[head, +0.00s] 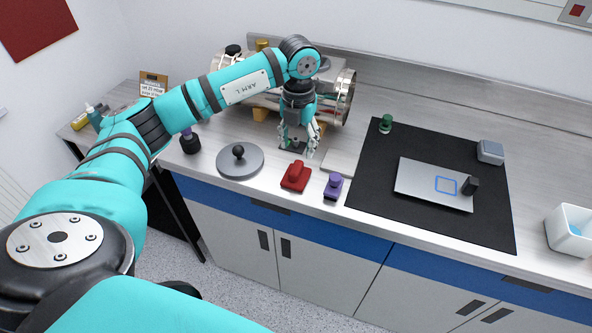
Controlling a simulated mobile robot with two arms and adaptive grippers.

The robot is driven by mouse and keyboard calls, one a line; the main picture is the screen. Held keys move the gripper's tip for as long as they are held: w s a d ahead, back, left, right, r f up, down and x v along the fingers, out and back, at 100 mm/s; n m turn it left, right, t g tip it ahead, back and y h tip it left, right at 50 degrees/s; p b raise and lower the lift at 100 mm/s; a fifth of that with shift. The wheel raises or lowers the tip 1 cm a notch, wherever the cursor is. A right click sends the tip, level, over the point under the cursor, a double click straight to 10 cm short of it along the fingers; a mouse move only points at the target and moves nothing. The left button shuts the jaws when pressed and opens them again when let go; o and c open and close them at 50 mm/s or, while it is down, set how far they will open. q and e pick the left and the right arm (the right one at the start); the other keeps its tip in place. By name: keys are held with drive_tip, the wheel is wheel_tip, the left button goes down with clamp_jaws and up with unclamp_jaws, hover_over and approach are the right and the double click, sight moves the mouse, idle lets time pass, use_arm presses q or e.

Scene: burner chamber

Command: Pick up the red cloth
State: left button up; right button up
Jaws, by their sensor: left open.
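The red cloth (296,177) lies near the front edge of the counter as a small flat red pad with a raised red grip on top. My left gripper (298,150) points down just behind it, with its fingers open and apart from the red cloth. A small dark item with a green part (293,145) shows under the left fingers; I cannot tell if they touch it. My right gripper is not in view.
A purple pad (334,186) sits just right of the red cloth. A grey disc with a black knob (240,161) is to the left. A metal cylinder (343,97) lies behind the gripper. A black mat (385,166) with a silver plate (418,181) covers the right side.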

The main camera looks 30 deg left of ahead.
sight(296, 166)
use_arm(q)
wheel_tip(296, 166, down, 3)
drive_tip(key=shift+f+p, duration=0.1)
drive_tip(key=shift+p, duration=0.2)
drive_tip(key=f, duration=0.1)
drive_tip(key=f+p, duration=0.1)
drive_tip(key=f, duration=0.1)
drive_tip(key=f+p, duration=0.1)
drive_tip(key=shift+s+a+f, duration=0.1)
drive_tip(key=shift+s+f, duration=0.2)
drive_tip(key=shift+s, duration=0.05)
drive_tip(key=shift+f, duration=0.35)
clamp_jaws()
